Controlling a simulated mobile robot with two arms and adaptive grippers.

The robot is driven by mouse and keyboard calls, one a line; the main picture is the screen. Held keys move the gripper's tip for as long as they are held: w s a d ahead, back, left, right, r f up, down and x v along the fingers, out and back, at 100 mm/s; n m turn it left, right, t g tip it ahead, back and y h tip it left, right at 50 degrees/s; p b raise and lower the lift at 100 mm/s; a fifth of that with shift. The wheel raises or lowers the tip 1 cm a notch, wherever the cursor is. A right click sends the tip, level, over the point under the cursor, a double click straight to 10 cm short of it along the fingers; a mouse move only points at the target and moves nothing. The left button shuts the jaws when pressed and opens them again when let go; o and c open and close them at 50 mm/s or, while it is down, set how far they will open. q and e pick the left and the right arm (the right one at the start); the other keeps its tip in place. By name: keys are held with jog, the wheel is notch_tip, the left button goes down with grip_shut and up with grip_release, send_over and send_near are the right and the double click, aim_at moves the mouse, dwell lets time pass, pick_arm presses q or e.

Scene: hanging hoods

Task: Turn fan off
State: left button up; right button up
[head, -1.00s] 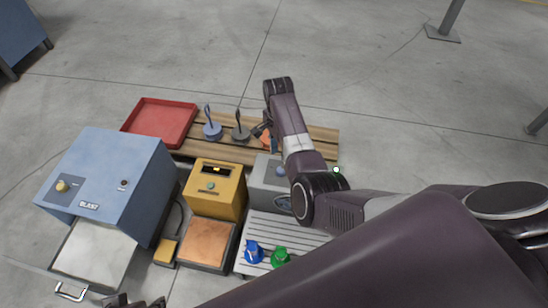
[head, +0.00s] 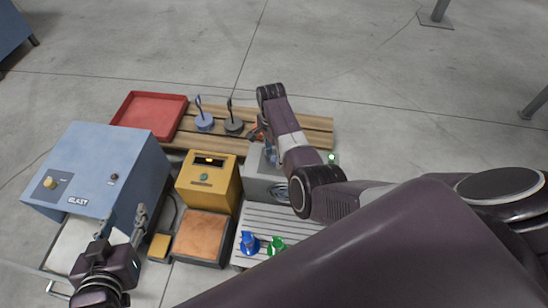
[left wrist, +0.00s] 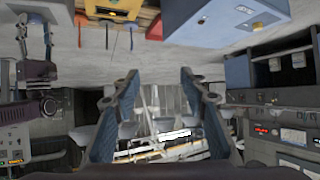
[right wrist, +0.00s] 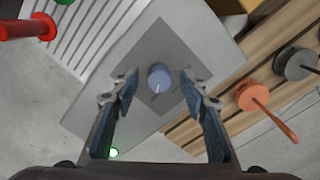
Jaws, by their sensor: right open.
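A grey box (head: 255,188), which I take to be the fan unit, stands right of the yellow box. In the right wrist view, its top (right wrist: 200,40) carries a round blue-grey knob (right wrist: 160,78) on a darker square plate. My right gripper (right wrist: 159,76) is open, its fingertips either side of the knob in that view; contact is not visible. In the head view my right arm hides part of the box. A green light (right wrist: 113,153) glows near its edge, also in the head view (head: 331,157). My left gripper (head: 122,232) is open and empty near the blue blast cabinet.
The blue cabinet (head: 95,165) stands at left, with the yellow box (head: 208,185) and a copper-topped plate (head: 200,238) beside it. Blue (head: 249,242) and green (head: 276,246) items sit on a ribbed tray (head: 275,220). A red tray (head: 150,113) lies on wooden slats behind.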

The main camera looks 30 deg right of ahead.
jog(key=shift+f, duration=0.35)
pick_arm(q)
jog(key=shift+w+d+r+t, duration=0.2)
jog(key=shift+w+r+t, duration=0.25)
jog(key=shift+r, duration=0.3)
pick_arm(e)
jog(key=shift+c, duration=0.3)
